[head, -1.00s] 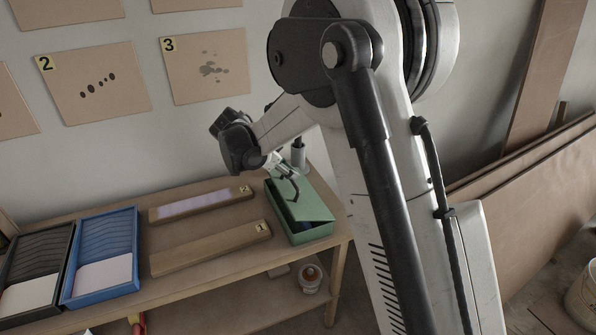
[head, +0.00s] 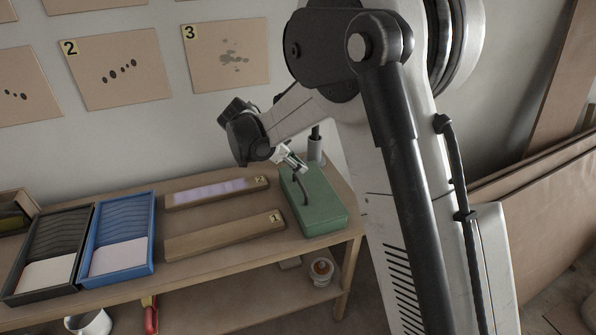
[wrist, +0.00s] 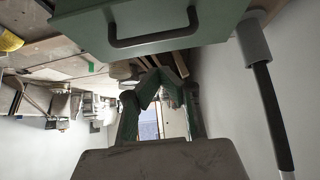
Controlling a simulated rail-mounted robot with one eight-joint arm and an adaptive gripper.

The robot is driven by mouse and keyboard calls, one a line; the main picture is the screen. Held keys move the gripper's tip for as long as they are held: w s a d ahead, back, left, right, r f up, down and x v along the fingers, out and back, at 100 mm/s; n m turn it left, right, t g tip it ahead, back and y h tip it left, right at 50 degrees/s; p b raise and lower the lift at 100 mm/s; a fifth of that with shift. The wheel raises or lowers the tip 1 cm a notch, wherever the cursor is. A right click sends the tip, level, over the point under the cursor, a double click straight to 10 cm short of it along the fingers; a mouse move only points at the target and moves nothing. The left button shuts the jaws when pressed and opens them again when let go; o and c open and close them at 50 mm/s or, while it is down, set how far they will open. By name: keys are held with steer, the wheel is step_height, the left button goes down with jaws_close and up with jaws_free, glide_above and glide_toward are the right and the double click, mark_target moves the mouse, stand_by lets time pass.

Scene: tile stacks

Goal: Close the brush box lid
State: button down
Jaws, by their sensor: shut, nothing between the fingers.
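The green brush box (head: 322,214) stands at the right end of the wooden bench. Its lid (head: 326,188) lies flat over the top, and no gap shows in the head view. My gripper (head: 304,201) is shut and empty, with its tip at the lid's left part; I cannot tell whether it touches. In the wrist view the green box (wrist: 130,30) with a dark handle (wrist: 152,38) fills the top, and my gripper's fingers (wrist: 152,80) meet below it.
Two wooden strips marked 1 (head: 225,236) and 2 (head: 215,192) lie left of the box. A blue tray (head: 152,245) and a black tray (head: 22,290) stand further left. A grey cylinder (head: 315,148) stands behind the box. A jar (head: 321,270) sits on the lower shelf.

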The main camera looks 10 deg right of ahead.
steer(key=s+a, duration=0.2)
steer(key=a, duration=0.8)
steer(key=s+d+r+n+t+y, duration=0.2)
steer(key=s+d+r+n+y, duration=0.2)
steer(key=s+d+r+n, duration=0.65)
steer(key=s+d+r+n+t+y, duration=0.1)
steer(key=s+d+n+t+y, duration=0.1)
steer(key=s, duration=0.8)
steer(key=s+d+r+n+t+y+p, duration=0.1)
steer(key=s+d+n, duration=0.2)
steer(key=s, duration=0.7)
steer(key=shift+d+r+n+t+y, duration=0.25)
steer(key=shift+d+n+t+y, duration=0.15)
steer(key=shift+d, duration=0.85)
